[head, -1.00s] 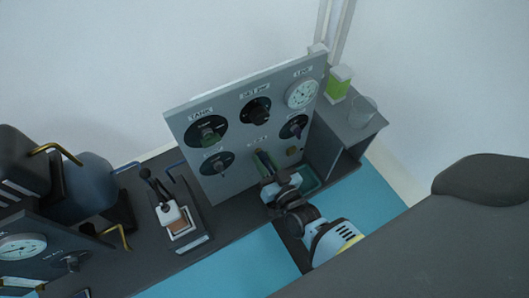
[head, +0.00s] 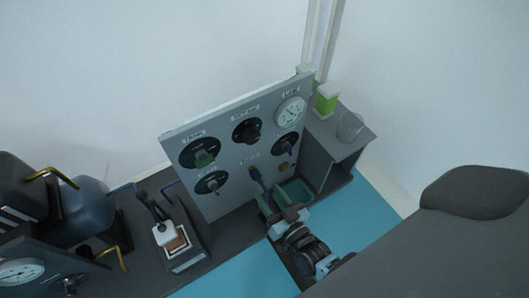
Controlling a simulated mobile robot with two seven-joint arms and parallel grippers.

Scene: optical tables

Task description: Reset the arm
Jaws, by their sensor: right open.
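My right gripper (head: 274,204) is in front of the lower right part of the upright grey panel (head: 222,152). Its jaws are open, and I see nothing held in them. A small green tray (head: 297,190) lies right beside the gripper. My left gripper is not in view.
The panel carries several black dials and a white gauge (head: 291,112). A green-and-white container (head: 327,98) and a clear beaker (head: 349,126) stand on the shelf to the right. A white-and-brown device (head: 171,238) sits on the dark bench at left.

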